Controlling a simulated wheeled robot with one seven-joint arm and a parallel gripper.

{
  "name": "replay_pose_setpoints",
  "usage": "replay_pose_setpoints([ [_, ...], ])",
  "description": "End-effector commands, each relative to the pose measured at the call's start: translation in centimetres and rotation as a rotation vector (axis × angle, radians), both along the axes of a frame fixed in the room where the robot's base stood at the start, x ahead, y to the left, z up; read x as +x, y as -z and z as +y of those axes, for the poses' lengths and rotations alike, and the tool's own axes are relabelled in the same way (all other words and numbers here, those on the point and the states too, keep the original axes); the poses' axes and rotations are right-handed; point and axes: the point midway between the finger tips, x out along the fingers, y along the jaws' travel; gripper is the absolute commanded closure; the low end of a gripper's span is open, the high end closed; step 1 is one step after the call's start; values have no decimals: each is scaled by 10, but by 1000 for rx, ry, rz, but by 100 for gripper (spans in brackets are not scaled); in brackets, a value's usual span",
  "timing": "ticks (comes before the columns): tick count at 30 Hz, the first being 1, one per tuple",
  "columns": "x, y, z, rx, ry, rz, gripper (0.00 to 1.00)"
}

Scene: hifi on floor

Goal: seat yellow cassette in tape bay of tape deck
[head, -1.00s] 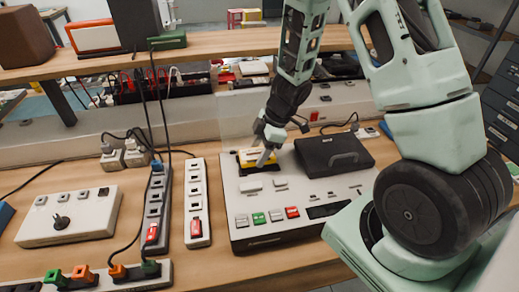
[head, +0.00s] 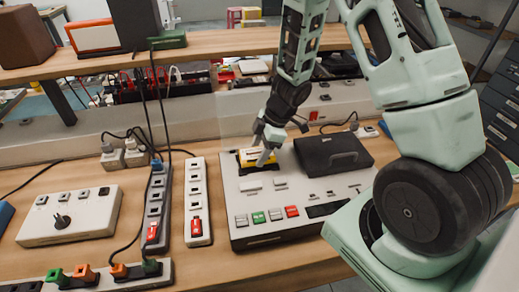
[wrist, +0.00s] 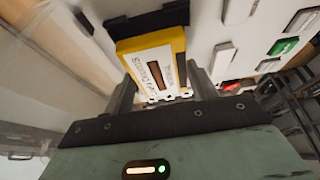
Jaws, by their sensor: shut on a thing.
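The yellow cassette (head: 250,156) is at the upper left of the tape deck (head: 328,190), over its dark tape bay. My gripper (head: 264,157) is shut on the cassette from above. In the wrist view the cassette (wrist: 150,45), with a white label and a dark window, sits between the two fingers of my gripper (wrist: 162,85). A dark strip of the tape bay (wrist: 150,21) shows past its far edge. My fingers hide part of the bay, and I cannot tell whether the cassette lies flat in it.
A black lid with a handle (head: 333,153) stands right of the bay. Coloured buttons (head: 275,215) line the deck's front. Power strips (head: 198,200) and a white control box (head: 70,215) are to the left. A shelf (head: 200,45) runs behind.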

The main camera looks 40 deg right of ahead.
Motion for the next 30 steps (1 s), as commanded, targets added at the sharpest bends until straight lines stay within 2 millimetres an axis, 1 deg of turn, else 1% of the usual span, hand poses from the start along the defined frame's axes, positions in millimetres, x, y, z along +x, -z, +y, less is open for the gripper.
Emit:
replay_pose_setpoints([
  [30, 0, 6, 0, 0, 0, 0, 65],
])
